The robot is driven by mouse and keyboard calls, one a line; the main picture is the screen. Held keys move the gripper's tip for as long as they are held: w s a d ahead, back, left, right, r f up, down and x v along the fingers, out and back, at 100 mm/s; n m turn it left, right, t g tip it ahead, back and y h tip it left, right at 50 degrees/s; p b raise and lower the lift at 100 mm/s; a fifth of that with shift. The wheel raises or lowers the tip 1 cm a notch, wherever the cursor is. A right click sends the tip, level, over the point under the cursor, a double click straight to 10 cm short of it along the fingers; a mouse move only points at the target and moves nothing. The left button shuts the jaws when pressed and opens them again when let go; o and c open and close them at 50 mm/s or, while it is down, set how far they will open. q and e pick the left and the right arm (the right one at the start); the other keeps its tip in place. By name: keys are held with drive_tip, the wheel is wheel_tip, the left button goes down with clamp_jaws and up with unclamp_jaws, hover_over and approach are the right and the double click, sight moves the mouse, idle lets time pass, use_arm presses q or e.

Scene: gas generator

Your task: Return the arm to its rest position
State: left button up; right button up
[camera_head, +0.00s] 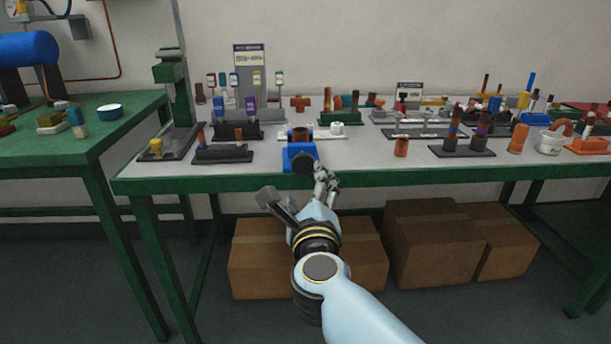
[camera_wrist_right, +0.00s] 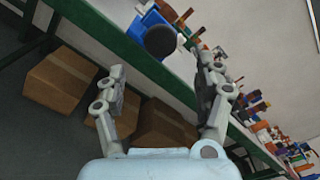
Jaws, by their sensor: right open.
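My right gripper (camera_head: 296,192) is open and empty in the head view, just in front of the table's front edge. Its arm comes in from the bottom right. In the right wrist view its two fingers (camera_wrist_right: 160,98) stand wide apart with nothing between them. A blue vise-like block (camera_head: 300,156) with a dark round front sits at the table's front edge, just beyond the gripper. It also shows in the right wrist view (camera_wrist_right: 150,22) past the fingertips. My left gripper is not in view.
The grey-topped green table (camera_head: 360,178) carries racks and fittings, including an orange-brown cylinder (camera_head: 401,147) and a white mug (camera_head: 549,142). Cardboard boxes (camera_head: 430,245) stand beneath. A second green table (camera_head: 70,145) is at left. Floor in front is clear.

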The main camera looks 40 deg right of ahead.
drive_tip(key=shift+v, duration=1.05)
